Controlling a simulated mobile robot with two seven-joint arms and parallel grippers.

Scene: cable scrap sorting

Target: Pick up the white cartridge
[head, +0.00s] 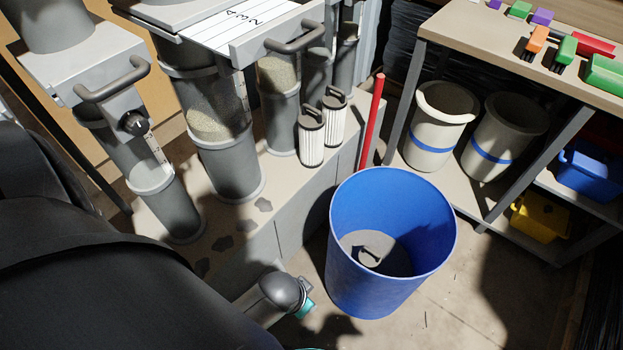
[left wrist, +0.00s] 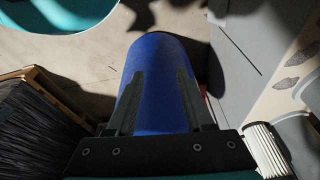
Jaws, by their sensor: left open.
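Two white pleated cartridges with dark caps and loop handles stand upright side by side on the beige ledge: a front one (head: 311,142) and one just behind it (head: 333,122). In the left wrist view a white pleated cartridge (left wrist: 265,148) shows at the lower right, partly cut off; I cannot tell which one it is. My left gripper (left wrist: 160,74) is open, its two dark fingers apart with nothing between them. The blue bin is beyond the fingers, and the cartridge is off to their right. My right gripper is not in view.
A blue bin (head: 345,270) stands on the floor, with a dark handle-like piece inside; it also shows in the wrist view (left wrist: 155,55). Grey cylinders (head: 215,150) crowd the ledge left of the cartridges. A red post (head: 371,120) rises to their right. A shelf holds two beige pots (head: 437,125).

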